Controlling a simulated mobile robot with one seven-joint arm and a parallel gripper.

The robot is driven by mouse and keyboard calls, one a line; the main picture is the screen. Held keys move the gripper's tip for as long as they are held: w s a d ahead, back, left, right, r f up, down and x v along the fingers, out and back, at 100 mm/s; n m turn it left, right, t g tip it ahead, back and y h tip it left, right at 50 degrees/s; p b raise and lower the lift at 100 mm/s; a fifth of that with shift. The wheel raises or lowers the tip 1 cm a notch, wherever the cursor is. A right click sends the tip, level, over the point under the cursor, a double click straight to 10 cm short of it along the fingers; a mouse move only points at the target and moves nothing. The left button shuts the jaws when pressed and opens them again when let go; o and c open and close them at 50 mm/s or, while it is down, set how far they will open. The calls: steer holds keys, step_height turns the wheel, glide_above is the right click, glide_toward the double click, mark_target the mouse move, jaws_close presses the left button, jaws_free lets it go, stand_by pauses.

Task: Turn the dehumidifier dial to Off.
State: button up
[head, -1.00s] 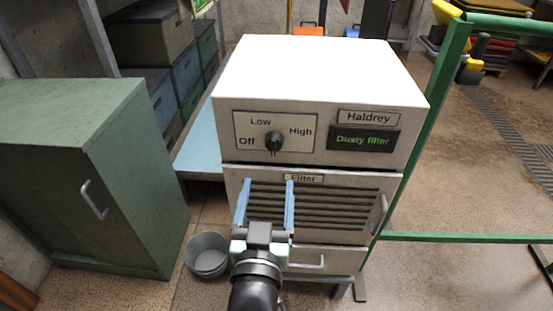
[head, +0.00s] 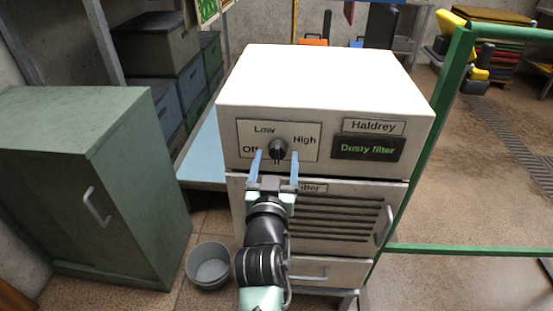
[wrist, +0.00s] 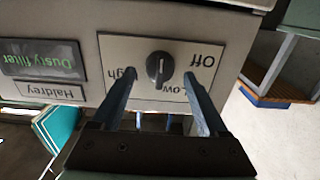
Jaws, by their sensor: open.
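The dehumidifier (head: 320,85) is a white, boxy unit with a label plate reading Off, Low and High around a black dial (head: 278,149). Off is at the left, Low at the top and High at the right. The upside-down wrist view shows the dial (wrist: 160,67) between the fingertips, with gaps on both sides. The left fingertip partly hides the Off label in the head view.
A display (head: 367,148) reads "Dusty filter". Below are a slatted filter panel (head: 340,222) and a drawer handle. A green cabinet (head: 95,180) stands left, a grey bucket (head: 208,265) on the floor, and a green rail (head: 440,100) at right.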

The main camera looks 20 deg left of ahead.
steer(key=shift+w+a, duration=0.15)
steer(key=shift+w, duration=0.35)
jaws_close()
